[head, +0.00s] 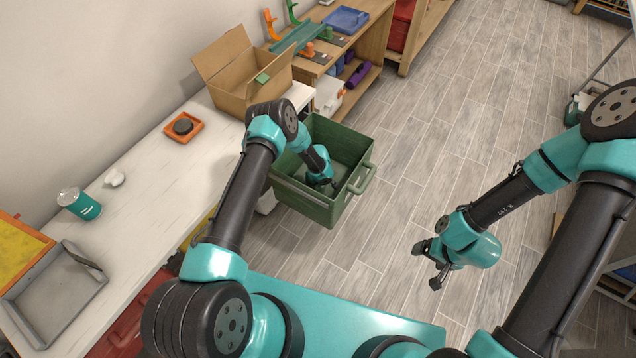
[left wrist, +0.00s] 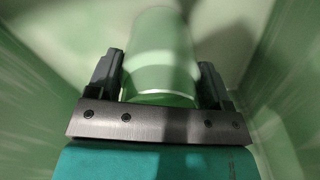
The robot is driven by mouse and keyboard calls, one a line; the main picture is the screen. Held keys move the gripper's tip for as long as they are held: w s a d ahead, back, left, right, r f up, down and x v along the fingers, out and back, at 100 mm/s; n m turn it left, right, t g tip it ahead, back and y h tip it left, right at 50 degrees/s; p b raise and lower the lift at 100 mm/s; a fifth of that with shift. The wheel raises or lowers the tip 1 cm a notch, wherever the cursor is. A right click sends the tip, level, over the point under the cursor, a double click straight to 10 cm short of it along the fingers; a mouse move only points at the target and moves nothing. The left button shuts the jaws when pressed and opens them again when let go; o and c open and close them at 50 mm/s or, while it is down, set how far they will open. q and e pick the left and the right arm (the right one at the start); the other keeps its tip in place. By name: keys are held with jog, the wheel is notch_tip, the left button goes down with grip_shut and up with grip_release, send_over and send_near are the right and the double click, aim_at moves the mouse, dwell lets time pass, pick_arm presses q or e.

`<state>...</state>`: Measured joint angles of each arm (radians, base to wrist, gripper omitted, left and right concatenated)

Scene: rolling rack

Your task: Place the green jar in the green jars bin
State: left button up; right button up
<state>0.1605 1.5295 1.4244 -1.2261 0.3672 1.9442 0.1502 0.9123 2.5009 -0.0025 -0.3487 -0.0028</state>
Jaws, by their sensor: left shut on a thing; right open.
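The green bin (head: 300,199) is an open box with a handle, beside the white table's right end. My left gripper (head: 322,183) is down inside it, between its walls. In the left wrist view, my left gripper (left wrist: 158,72) is shut on a pale green jar (left wrist: 160,50), with one finger on each side of it. Green bin walls (left wrist: 45,60) surround the jar there. In the head view the jar is hidden by the gripper and arm. My right gripper (head: 433,264) is open and empty, over the floor right of the bin.
A wooden bench (head: 375,35) stands behind.

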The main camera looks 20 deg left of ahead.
pick_arm(q)
jog(key=shift+f, duration=0.1)
jog(key=o, duration=1)
jog(key=shift+o, duration=0.2)
notch_tip(320, 180, up, 12)
dwell(0.5)
